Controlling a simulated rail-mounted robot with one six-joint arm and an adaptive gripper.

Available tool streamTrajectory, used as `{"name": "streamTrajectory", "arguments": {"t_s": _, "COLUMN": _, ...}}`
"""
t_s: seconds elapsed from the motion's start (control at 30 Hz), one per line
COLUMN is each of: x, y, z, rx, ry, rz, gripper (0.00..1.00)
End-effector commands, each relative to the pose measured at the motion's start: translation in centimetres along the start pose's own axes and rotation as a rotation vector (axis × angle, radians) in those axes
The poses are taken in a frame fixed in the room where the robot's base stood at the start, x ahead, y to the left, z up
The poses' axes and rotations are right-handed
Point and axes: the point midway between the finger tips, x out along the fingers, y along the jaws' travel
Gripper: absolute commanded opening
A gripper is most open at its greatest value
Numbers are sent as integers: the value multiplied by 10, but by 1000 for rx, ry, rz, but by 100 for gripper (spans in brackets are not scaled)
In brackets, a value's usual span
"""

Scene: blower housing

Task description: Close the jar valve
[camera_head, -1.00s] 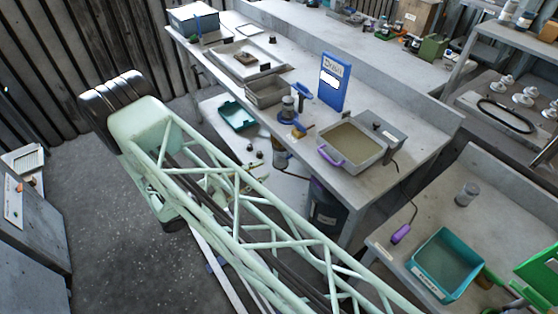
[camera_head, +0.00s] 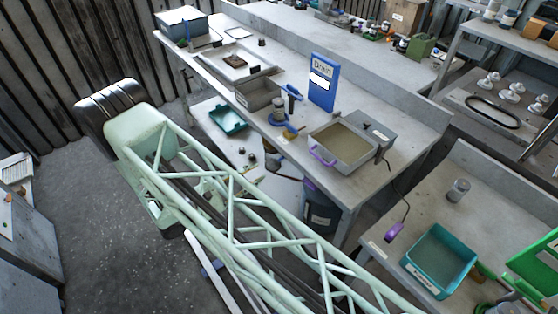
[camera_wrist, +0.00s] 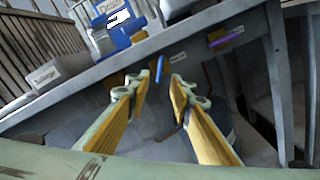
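A glass jar (camera_head: 279,108) stands near the front edge of the grey workbench (camera_head: 372,182), with blue parts around its base. The jar (camera_wrist: 103,42) also shows at the upper left of the wrist view, in front of a blue body (camera_wrist: 121,37). A thin blue lever-like piece (camera_wrist: 160,69) shows at the bench's front edge. I cannot tell whether it is the jar valve's handle. My gripper (camera_wrist: 158,86) is open and empty, its yellow-padded fingers on either side of the blue piece in the picture; contact is not visible. The gripper cannot be made out in the head view.
A blue sign board (camera_head: 322,82) and a grey basin (camera_head: 345,145) with a purple handle stand right of the jar. A grey tray (camera_head: 258,94) is left of it. A teal bin (camera_head: 438,258) sits on the right-hand bench. A dark bucket (camera_head: 320,212) stands below the workbench.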

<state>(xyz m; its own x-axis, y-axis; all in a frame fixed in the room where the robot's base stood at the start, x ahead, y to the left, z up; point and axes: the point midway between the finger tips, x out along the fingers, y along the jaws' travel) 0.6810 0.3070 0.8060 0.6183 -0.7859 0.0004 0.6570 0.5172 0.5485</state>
Motion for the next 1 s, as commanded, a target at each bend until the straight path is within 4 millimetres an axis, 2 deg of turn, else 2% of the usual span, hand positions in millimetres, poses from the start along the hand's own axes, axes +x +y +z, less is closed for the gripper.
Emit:
{"name": "streamTrajectory", "arguments": {"t_s": 0.6, "x": 72, "y": -1, "z": 0, "rx": 0, "ry": -1, "rz": -2, "gripper": 21}}
{"name": "streamTrajectory", "arguments": {"t_s": 1.0, "x": 109, "y": 0, "z": 0, "rx": -1, "ry": 0, "rz": 0, "gripper": 21}}
